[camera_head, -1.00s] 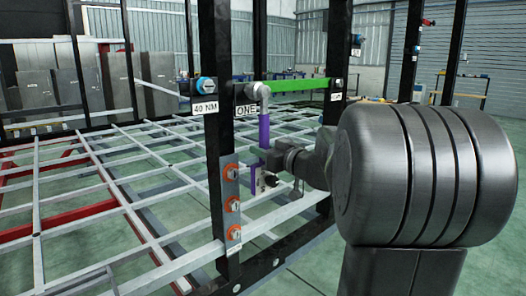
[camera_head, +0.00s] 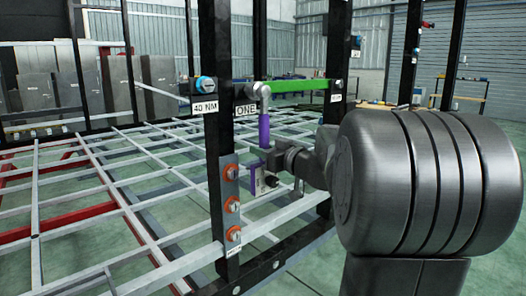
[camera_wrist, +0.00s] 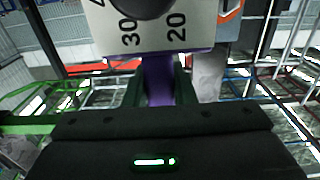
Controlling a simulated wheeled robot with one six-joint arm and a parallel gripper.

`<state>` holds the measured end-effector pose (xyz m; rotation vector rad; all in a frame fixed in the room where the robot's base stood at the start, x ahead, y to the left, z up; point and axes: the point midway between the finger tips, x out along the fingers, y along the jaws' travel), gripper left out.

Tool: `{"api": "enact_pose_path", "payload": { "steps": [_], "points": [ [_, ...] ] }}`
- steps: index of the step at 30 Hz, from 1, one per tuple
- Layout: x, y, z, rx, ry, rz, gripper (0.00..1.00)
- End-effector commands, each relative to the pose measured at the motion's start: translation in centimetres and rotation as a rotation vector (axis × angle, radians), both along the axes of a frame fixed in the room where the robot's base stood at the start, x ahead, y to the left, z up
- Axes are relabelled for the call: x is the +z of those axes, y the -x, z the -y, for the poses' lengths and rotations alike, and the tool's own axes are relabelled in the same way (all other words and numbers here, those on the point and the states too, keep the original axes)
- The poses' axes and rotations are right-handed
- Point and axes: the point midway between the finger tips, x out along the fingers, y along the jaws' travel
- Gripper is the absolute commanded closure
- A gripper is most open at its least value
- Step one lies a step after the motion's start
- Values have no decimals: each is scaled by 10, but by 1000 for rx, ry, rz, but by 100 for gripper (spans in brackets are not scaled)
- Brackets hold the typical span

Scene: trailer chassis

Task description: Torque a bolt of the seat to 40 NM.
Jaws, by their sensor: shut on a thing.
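My gripper (camera_head: 270,158) is shut on a purple torque tool (camera_head: 264,130), which stands about upright behind the black post. The tool has a grey head (camera_head: 264,100) at its top and a block at its lower end. A blue-ringed bolt (camera_head: 205,86) sits on the post above a "40 NM" label (camera_head: 205,107). Several orange-ringed bolts (camera_head: 232,205) line a grey plate lower down. Contact between tool and bolts is not visible.
The black post (camera_head: 219,140) stands just left of the tool. A green bar (camera_head: 300,90) runs behind the tool's head, with a "ONE" label (camera_head: 246,109) nearby. The chassis lattice (camera_head: 110,190) spreads left, with open floor below.

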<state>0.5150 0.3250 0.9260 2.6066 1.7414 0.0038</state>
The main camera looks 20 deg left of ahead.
Motion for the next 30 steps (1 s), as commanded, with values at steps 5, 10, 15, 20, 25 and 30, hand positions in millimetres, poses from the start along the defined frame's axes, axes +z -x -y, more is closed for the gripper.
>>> {"api": "enact_pose_path", "payload": {
  "steps": [5,10,15,20,25,30],
  "points": [
    [1,0,-2,0,-2,2,100],
    [1,-1,-4,1,-2,2,100],
    [1,-2,-6,1,-2,3,100],
    [1,-3,-8,1,-2,3,100],
    [1,-4,-10,1,-1,3,100],
    [1,-5,-12,0,-1,2,100]
  ]
}}
